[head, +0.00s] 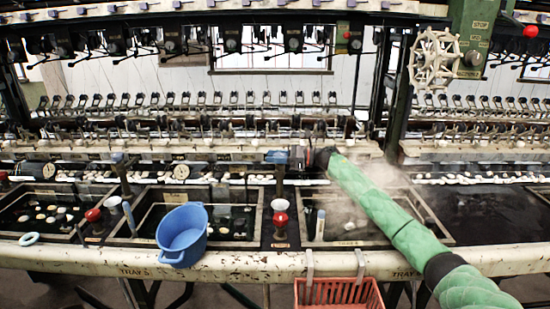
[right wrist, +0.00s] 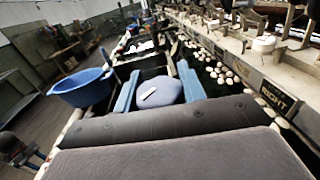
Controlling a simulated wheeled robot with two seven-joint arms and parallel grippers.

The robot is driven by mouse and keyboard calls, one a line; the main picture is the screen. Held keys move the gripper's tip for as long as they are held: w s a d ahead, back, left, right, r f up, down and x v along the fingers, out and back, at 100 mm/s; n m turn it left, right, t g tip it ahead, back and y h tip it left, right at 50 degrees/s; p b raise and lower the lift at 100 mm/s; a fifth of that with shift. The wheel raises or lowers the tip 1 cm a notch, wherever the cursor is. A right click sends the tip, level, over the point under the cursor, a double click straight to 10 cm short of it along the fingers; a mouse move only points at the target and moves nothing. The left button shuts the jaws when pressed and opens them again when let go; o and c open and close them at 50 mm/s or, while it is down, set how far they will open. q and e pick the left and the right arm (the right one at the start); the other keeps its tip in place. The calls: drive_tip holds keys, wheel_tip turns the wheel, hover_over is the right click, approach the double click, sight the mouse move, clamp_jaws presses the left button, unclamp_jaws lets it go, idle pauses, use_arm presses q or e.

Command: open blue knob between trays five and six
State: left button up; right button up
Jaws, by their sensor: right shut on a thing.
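The blue knob (head: 276,157) sits on a post at the back of the divider between two sunken trays, near the middle of the head view. My right gripper (head: 296,158) reaches it from the right, its green-sleeved arm crossing over the right-hand tray. In the right wrist view the rounded blue knob (right wrist: 163,92), with a pale mark on top, lies between the two blue fingers (right wrist: 160,90). The gripper is shut on it. The gripper hides part of the knob in the head view. My left gripper is not in view.
A red knob (head: 280,205) stands nearer on the same divider. Another blue knob (head: 117,157) is farther left. A blue basin (head: 182,235) sits at the front rim (head: 230,265). A red basket (head: 338,293) hangs below it. Steam rises by my right arm.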

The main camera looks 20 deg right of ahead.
drive_tip(key=o, duration=1)
drive_tip(key=shift+c, duration=0.2)
drive_tip(key=shift+s+d+f, duration=0.1)
drive_tip(key=shift+s+d, duration=0.05)
drive_tip(key=shift+d, duration=0.3)
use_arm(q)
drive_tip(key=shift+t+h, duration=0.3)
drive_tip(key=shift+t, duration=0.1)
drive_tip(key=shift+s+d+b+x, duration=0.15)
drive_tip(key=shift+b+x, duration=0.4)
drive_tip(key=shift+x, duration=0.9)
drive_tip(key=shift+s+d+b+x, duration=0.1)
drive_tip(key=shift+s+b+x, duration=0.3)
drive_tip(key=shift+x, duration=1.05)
use_arm(e)
drive_tip(key=v, duration=0.6)
drive_tip(key=shift+d, duration=0.4)
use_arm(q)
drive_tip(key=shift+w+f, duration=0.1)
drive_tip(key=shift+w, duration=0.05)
use_arm(e)
drive_tip(key=shift+s, duration=0.15)
